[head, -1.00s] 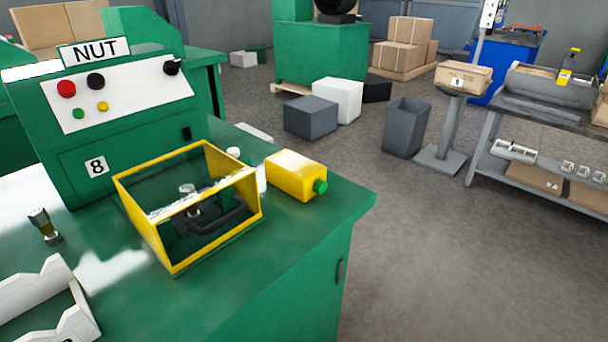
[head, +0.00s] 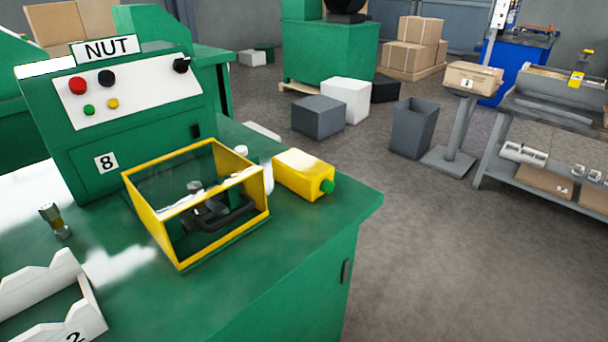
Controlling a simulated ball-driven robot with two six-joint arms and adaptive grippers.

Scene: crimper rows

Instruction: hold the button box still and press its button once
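The button box (head: 298,174) is a yellow box lying on the green bench top, near its right corner. Its green button (head: 327,186) sticks out of the end facing right and toward me. Nothing touches the box from the front or right side. Neither of my grippers shows in the head view.
A yellow-framed guard with clear panels (head: 155,220) stands just left of the box, with a white bottle (head: 267,178) between them. The green NUT machine (head: 60,140) rises behind. A white notched rack (head: 92,308) is at front left. The bench's front right is clear.

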